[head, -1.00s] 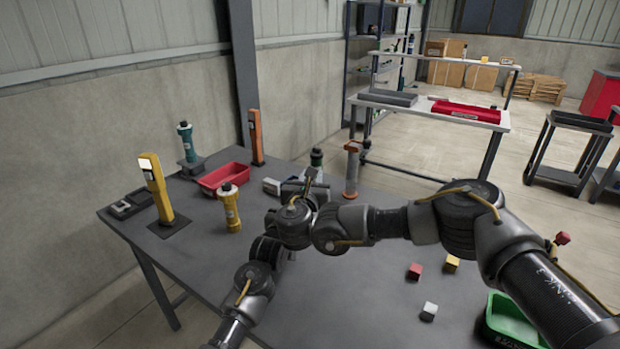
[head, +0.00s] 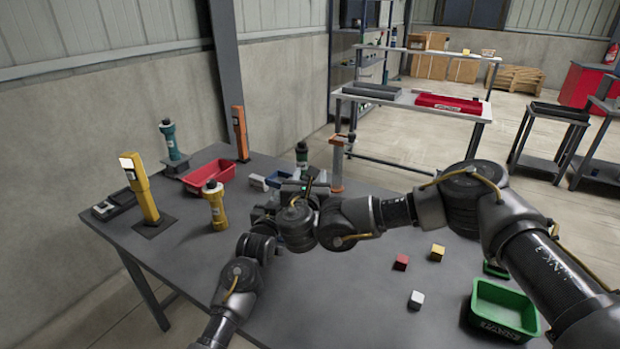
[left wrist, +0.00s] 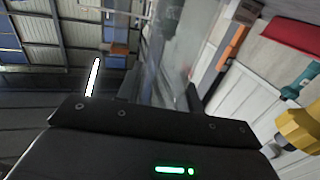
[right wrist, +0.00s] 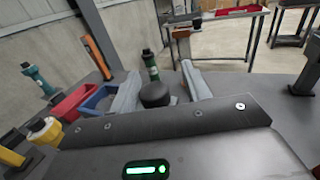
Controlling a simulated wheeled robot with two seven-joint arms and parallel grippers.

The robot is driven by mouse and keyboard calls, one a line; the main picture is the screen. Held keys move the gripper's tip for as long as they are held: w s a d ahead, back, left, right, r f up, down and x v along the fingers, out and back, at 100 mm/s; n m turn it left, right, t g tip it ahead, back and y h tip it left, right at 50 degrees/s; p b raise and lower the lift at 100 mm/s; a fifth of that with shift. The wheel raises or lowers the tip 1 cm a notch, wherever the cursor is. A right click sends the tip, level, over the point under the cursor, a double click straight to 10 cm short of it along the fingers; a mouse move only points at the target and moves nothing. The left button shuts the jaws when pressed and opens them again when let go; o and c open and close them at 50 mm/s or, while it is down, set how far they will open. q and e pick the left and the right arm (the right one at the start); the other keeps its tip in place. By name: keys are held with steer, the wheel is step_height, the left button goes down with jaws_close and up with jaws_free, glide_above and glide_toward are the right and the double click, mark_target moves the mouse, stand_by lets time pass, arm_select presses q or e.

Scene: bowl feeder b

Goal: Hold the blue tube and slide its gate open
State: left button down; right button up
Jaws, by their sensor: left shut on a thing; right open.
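My left gripper (left wrist: 160,92) is shut; the arms hide most of what it holds in the head view, which I take to be the blue tube. The tube's blue body does not show clearly in any view. In the right wrist view a round dark cap (right wrist: 156,94), probably the tube's top, lies between the fingers of my right gripper (right wrist: 160,82). Those grey fingers are open and spread either side of the cap; I cannot tell whether they touch it. The gate is hidden. Both grippers are close together over the table, behind my wrists in the head view.
A yellow tube (head: 215,208), a teal tube (head: 170,140), a dark green tube (head: 301,156) and a grey-orange tube (head: 338,165) stand around. A red tray (head: 210,175), a blue tray (head: 277,179), a yellow post (head: 140,188) and a green bin (head: 503,308) are nearby. Small cubes (head: 401,263) lie right.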

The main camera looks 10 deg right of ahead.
arm_select(q)
steer(key=shift+d, duration=0.1)
arm_select(e)
steer(key=v, duration=1.2)
arm_select(q)
steer(key=c, duration=0.8)
jaws_free()
steer(key=shift+c, duration=0.2)
steer(key=shift+s, duration=0.15)
steer(key=p+v, duration=0.5)
steer(key=v, duration=1.5)
arm_select(e)
step_height(320, 180, up, 5)
steer(key=shift+r, duration=0.15)
